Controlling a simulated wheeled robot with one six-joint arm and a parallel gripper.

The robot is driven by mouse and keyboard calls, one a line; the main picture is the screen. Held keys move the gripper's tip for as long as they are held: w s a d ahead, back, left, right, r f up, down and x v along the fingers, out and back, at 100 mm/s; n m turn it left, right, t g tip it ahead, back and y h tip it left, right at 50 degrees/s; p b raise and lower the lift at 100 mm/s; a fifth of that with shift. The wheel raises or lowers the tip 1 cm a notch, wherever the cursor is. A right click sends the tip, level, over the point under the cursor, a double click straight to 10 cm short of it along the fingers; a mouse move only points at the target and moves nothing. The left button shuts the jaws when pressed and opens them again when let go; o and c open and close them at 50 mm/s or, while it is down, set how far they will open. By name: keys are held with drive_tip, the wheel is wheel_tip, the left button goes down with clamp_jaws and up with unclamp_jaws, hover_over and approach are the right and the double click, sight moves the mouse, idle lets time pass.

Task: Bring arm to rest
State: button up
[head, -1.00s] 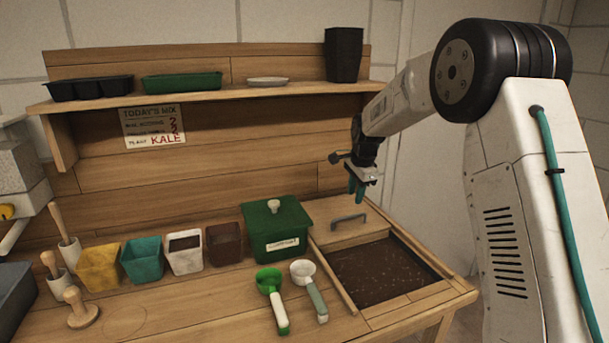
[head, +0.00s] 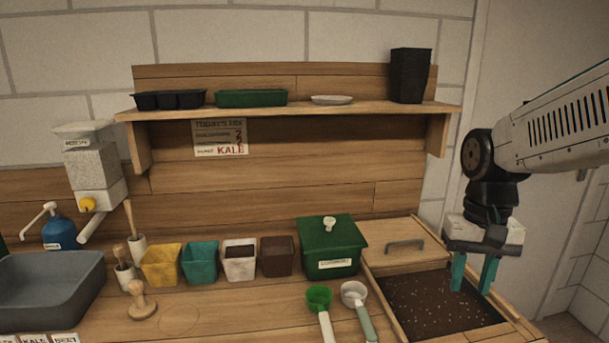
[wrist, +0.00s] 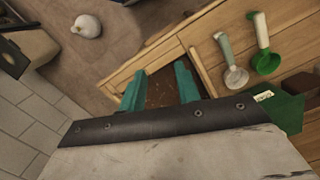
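My gripper (head: 473,275) hangs at the right in the head view, its two teal fingers pointing down over the soil bin (head: 432,300) in the bench. The fingers are apart with nothing between them. In the wrist view my gripper (wrist: 158,88) also shows spread, empty fingers, with dark soil behind them. My arm reaches in from the right edge of the head view, folded down at the wrist. How far the fingertips are above the soil is hard to tell.
Left of the bin are a green lidded box (head: 333,250), a green scoop (head: 319,298), a white scoop (head: 354,293) and several small pots. A shelf (head: 300,109) above holds trays and a tall black pot (head: 410,75). A white round object (wrist: 86,26) lies beyond the bench.

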drive_tip(key=s+a+r+n+t, duration=0.1)
drive_tip(key=s+r+n+t, duration=0.1)
drive_tip(key=s, duration=1.3)
drive_tip(key=shift+s+a, duration=0.15)
drive_tip(key=shift+s, duration=0.2)
